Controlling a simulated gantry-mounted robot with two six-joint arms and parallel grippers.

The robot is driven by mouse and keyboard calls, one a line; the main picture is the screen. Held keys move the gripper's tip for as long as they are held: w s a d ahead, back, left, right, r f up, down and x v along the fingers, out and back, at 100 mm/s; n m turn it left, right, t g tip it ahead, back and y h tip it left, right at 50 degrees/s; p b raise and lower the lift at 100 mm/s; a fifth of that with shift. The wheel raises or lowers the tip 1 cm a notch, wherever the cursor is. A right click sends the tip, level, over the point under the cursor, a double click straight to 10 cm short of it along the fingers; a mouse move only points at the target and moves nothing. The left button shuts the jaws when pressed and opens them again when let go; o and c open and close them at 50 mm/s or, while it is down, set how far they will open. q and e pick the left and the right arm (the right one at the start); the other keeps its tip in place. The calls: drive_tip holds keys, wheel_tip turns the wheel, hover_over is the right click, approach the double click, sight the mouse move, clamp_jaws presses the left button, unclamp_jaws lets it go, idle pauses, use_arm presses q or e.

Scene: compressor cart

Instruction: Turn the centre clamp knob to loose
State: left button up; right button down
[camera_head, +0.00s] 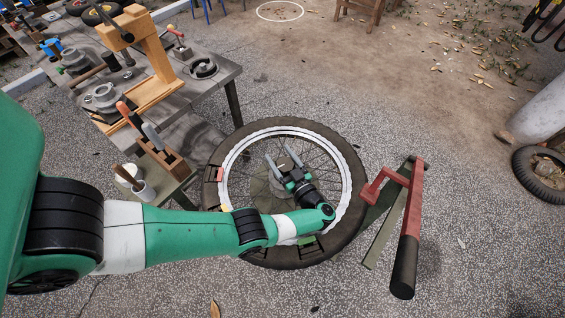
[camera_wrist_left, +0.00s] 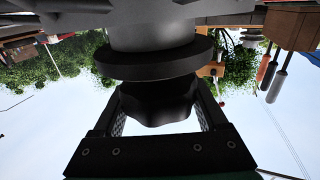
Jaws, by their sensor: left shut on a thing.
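The centre clamp knob (camera_wrist_left: 157,104) is black and lobed. In the left wrist view it sits between the two fingers of my left gripper, under a dark round flange (camera_wrist_left: 150,62). My left gripper (camera_head: 282,158) is over the hub of a spoked wheel (camera_head: 352,165) in the head view, its fingers pointing up and left in the picture. It is shut on the knob. The knob cannot be made out in the head view. I cannot tell from these frames how far the knob is turned. My right gripper is in neither view.
A red and green lever tool (camera_head: 412,200) with a black grip stands right of the wheel. A workbench (camera_head: 215,78) with a wooden stand (camera_head: 153,50) and metal parts is at upper left. Tools and cups (camera_head: 143,190) stand left of the wheel. Open ground lies beyond.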

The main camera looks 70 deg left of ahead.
use_arm(q)
drive_tip(key=n+g+b, duration=0.1)
drive_tip(key=g+b, duration=0.1)
drive_tip(key=b, duration=0.1)
drive_tip(key=n+g+h+b, duration=0.1)
drive_tip(key=g, duration=0.1)
drive_tip(key=shift+s+d+f+n, duration=0.1)
drive_tip(key=shift+s+f+n, duration=0.2)
drive_tip(key=shift+f, duration=0.1)
drive_tip(key=shift+s+d+r+n+g+h+b, duration=0.1)
drive_tip(key=shift+n+g+h+b, duration=0.55)
drive_tip(key=shift+g+b, duration=0.35)
drive_tip(key=shift+s+r+n+g+b, duration=0.15)
drive_tip(key=shift+n+g+b, duration=0.15)
drive_tip(key=shift+n+b, duration=0.1)
drive_tip(key=o, duration=1.3)
drive_tip(key=shift+r, duration=0.1)
